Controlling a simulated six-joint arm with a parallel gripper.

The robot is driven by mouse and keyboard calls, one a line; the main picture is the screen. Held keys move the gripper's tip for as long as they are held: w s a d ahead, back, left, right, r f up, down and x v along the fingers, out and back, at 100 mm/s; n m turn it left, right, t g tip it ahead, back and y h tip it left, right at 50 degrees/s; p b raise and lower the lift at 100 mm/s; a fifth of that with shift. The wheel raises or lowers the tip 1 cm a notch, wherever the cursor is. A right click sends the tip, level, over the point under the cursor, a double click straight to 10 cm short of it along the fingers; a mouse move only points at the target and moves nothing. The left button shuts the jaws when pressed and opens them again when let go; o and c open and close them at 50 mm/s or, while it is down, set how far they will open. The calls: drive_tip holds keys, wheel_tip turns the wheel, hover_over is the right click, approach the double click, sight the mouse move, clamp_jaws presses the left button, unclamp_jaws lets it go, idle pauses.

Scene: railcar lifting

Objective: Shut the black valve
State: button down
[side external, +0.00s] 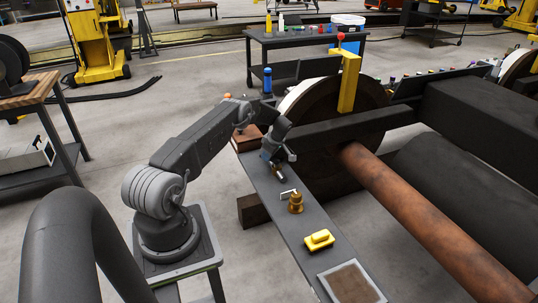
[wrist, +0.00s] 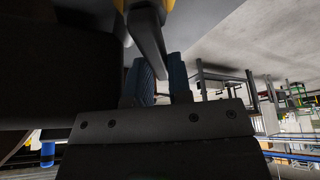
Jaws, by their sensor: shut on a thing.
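My gripper (wrist: 163,82) has its two blue fingers on either side of a dark bar (wrist: 148,42) in the wrist view. The bar looks like the lever of the black valve, but the valve body is hard to make out. In the side view my gripper (side external: 269,157) is low over the far part of the long grey bench, and it hides most of what it holds. A brass valve (side external: 295,204) with a pale lever stands on the bench, nearer the camera and apart from my gripper.
On the long grey bench (side external: 263,186) are a yellow block-like object (side external: 319,239) and a framed brown panel (side external: 352,284). A brown box (side external: 247,139) lies at its far end. The railcar wheel (side external: 335,112) and rusty axle (side external: 420,215) are close on the right.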

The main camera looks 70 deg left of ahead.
drive_tip(key=shift+s, duration=0.1)
idle(0.4)
drive_tip(key=c, duration=1)
unclamp_jaws()
drive_tip(key=shift+c, duration=0.2)
drive_tip(key=v, duration=1.3)
drive_tip(key=shift+r, duration=0.4)
